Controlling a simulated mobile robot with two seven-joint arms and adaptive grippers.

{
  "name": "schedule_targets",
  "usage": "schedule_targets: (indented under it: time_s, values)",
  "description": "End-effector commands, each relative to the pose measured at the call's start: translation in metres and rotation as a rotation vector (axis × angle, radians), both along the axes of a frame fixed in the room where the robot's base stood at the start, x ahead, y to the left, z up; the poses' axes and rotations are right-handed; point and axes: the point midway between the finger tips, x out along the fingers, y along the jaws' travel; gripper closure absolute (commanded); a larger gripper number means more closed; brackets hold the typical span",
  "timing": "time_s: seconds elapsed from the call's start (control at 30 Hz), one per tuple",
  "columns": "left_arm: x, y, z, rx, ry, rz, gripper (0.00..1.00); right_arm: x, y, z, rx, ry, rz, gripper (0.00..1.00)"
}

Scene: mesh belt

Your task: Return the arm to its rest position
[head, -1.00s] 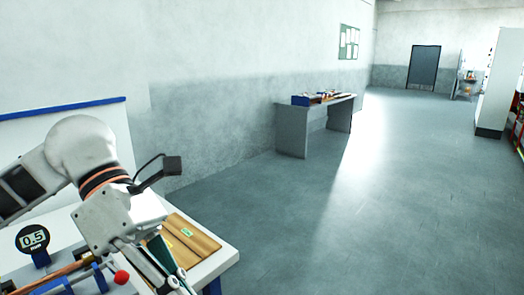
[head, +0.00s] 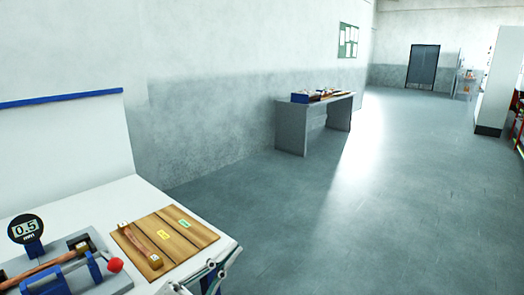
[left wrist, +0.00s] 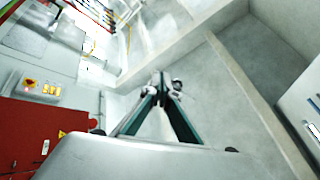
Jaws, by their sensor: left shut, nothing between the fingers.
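My left gripper (head: 212,272) shows only in part at the bottom of the head view, by the front right corner of the white table (head: 105,203). The rest of my left arm is out of that view. In the left wrist view the two fingers of my left gripper (left wrist: 161,84) meet at their tips, with nothing between them. My right gripper is in neither view.
A wooden board (head: 184,232) with coloured labels and a copper-coloured strip (head: 146,243) lies on the table. Left of it are a 0.5 mm gauge (head: 24,229) and a red-knobbed fixture (head: 115,265). A grey bench (head: 291,128) stands farther off; the floor between is clear.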

Motion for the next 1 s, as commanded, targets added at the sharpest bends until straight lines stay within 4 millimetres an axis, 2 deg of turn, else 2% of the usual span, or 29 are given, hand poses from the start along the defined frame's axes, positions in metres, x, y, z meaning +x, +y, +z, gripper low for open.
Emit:
schedule_targets:
  time_s: [0.03, 0.17, 0.2, 0.27, 0.4, 0.5, 0.6, 0.7, 0.8, 0.9, 1.0]
  values:
    - [0.006, 0.011, -0.038, -0.028, 0.119, 0.048, 1.0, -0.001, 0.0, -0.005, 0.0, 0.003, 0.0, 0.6]
    - [0.011, 0.041, -0.122, -0.081, 0.387, 0.163, 1.0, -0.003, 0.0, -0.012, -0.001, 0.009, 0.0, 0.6]
    - [0.009, 0.049, -0.148, -0.094, 0.466, 0.196, 1.0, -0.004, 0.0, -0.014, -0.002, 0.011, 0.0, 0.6]
    - [0.002, 0.062, -0.188, -0.112, 0.581, 0.242, 1.0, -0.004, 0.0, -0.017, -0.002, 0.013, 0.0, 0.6]
    - [-0.029, 0.088, -0.276, -0.143, 0.836, 0.343, 1.0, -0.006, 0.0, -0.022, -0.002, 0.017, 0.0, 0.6]
    - [-0.061, 0.105, -0.334, -0.16, 1.008, 0.41, 1.0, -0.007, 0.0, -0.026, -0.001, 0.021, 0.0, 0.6]
    - [-0.097, 0.118, -0.381, -0.172, 1.158, 0.465, 1.0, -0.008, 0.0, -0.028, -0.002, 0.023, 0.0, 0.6]
    - [-0.129, 0.127, -0.416, -0.178, 1.272, 0.508, 1.0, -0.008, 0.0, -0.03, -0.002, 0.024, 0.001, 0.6]
    - [-0.151, 0.133, -0.437, -0.182, 1.346, 0.536, 1.0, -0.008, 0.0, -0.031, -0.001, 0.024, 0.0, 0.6]
    - [-0.162, 0.136, -0.446, -0.186, 1.384, 0.549, 1.0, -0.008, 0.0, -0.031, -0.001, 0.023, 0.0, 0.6]
    - [-0.165, 0.136, -0.449, -0.186, 1.393, 0.553, 1.0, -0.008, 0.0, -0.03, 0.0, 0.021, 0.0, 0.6]
